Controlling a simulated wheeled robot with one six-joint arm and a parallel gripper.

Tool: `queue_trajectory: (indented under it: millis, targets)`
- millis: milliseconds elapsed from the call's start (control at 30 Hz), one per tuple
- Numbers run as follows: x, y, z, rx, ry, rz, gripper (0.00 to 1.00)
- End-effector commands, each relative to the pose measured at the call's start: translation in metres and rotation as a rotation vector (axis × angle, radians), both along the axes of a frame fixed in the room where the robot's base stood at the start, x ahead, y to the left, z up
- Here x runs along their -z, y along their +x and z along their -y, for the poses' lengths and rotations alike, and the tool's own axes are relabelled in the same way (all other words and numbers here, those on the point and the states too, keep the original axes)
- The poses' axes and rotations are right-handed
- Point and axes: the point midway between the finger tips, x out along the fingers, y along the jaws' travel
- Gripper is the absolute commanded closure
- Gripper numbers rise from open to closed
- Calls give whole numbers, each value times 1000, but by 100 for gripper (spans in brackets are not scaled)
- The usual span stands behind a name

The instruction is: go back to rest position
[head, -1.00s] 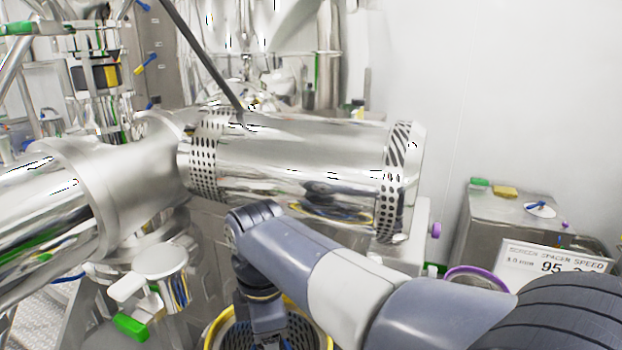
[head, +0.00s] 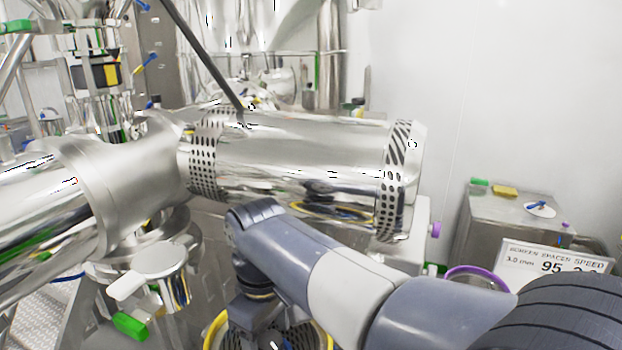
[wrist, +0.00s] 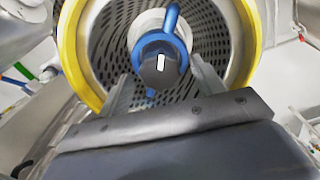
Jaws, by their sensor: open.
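My gripper (wrist: 160,92) shows in the wrist view with its two grey fingers apart and nothing between them. Beyond the fingertips is a perforated metal screen basket with a yellow rim (wrist: 72,50). Inside it is a blue part with a dark round cap (wrist: 158,66); I cannot tell whether the fingers touch anything there. In the head view my arm reaches down from the right, and the yellow rim (head: 213,330) shows at the bottom below it. The fingers themselves are out of sight in that view.
A large steel cylinder (head: 300,150) with perforated bands lies just behind my arm. A steel cabinet (head: 500,220) and a sign (head: 555,262) stand at right. The upper right wall is bare.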

Motion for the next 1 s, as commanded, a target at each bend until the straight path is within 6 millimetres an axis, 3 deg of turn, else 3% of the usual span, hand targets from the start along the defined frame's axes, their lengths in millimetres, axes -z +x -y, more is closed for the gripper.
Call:
queue_trajectory:
  millis: [600,1000]
  targets:
    - [1,1,0,498,1,1,36]
    - [0,1,0,632,0,1,36]
